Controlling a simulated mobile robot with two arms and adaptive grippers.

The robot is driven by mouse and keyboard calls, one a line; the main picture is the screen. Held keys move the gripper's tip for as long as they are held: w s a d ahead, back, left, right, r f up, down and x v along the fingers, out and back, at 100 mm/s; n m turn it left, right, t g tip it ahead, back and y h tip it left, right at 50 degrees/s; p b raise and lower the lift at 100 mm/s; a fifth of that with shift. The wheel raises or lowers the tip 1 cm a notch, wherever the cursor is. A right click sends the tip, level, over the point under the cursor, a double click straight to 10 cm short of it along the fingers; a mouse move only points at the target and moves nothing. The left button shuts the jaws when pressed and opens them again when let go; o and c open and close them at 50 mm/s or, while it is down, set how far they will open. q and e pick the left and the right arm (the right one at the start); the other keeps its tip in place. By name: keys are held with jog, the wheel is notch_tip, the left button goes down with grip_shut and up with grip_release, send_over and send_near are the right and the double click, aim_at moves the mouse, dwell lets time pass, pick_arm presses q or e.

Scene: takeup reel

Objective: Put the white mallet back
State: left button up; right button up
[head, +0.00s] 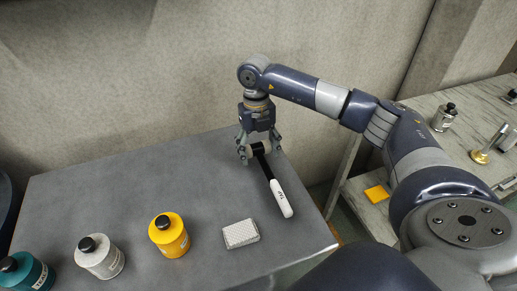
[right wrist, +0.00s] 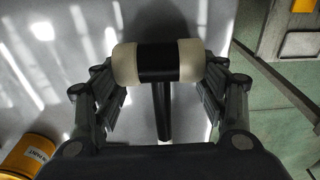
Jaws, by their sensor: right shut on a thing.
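The white mallet (head: 278,192) has a white and black handle with dark lettering on the white end. Its handle slants down to the right over the grey table (head: 130,190). Its head (right wrist: 158,62) has cream ends and a black middle band in the right wrist view. My right gripper (head: 255,152) is shut on the mallet head, with a finger at each end of it. I cannot tell whether the mallet touches the table. My left gripper is not in view.
A yellow bottle (head: 169,236), a white bottle (head: 100,257) and a teal bottle (head: 24,272) stand along the table's front left. A white textured block (head: 241,234) lies left of the handle. A side bench (head: 425,145) at right holds more items. The table's back left is clear.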

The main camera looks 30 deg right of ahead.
jog(key=shift+f, duration=0.15)
jog(key=shift+f+b, duration=0.7)
jog(key=shift+f, duration=0.05)
dwell(0.3)
jog(key=o, duration=1.4)
jog(key=shift+o, duration=0.2)
jog(key=shift+o, duration=1.2)
jog(key=shift+f, duration=0.1)
jog(key=shift+r, duration=0.2)
